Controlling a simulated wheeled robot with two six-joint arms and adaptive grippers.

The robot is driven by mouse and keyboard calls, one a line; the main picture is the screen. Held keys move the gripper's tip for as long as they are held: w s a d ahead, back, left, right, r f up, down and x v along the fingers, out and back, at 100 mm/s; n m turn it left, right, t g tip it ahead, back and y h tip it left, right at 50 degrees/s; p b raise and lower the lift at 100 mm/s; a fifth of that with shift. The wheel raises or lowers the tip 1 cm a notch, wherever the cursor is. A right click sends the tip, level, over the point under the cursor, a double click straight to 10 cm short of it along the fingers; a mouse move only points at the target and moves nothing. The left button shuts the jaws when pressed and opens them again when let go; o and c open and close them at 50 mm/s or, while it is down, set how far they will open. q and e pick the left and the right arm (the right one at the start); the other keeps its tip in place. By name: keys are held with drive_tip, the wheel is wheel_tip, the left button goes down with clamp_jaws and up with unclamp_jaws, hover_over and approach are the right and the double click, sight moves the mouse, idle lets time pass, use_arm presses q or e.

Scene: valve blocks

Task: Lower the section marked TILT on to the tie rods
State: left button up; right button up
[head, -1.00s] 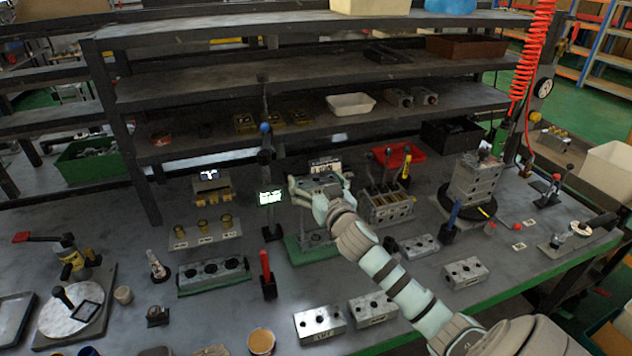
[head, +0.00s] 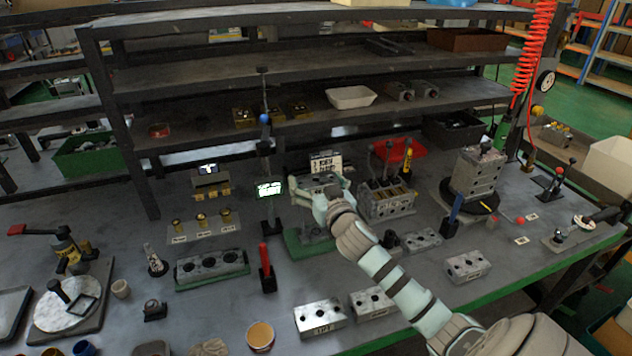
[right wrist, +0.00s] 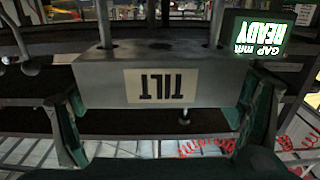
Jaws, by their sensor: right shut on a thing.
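The grey section marked TILT (right wrist: 160,75) fills the middle of the right wrist view, its label upside down there. My right gripper (right wrist: 160,125) is shut on it, one finger at each end. In the head view my right gripper (head: 325,192) holds the section (head: 318,179) above the green-edged base (head: 303,243). Two tie rods (right wrist: 104,24) meet the section's edge in the wrist view, lined up near its two ends. How far they enter it is hidden. My left gripper is not in view.
A lit gap display (head: 270,188) on a stand is close to the left of the section. A lever valve block (head: 387,199) is close on the right. A small sign (head: 325,163) stands behind. Loose blocks (head: 320,317) lie in front.

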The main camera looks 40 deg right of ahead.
sight(316, 180)
drive_tip(key=shift+f+b, duration=5.6)
drive_tip(key=shift+f, duration=0.8)
drive_tip(key=shift+r, duration=0.15)
drive_tip(key=shift+r+p, duration=7.85)
drive_tip(key=shift+r, duration=0.3)
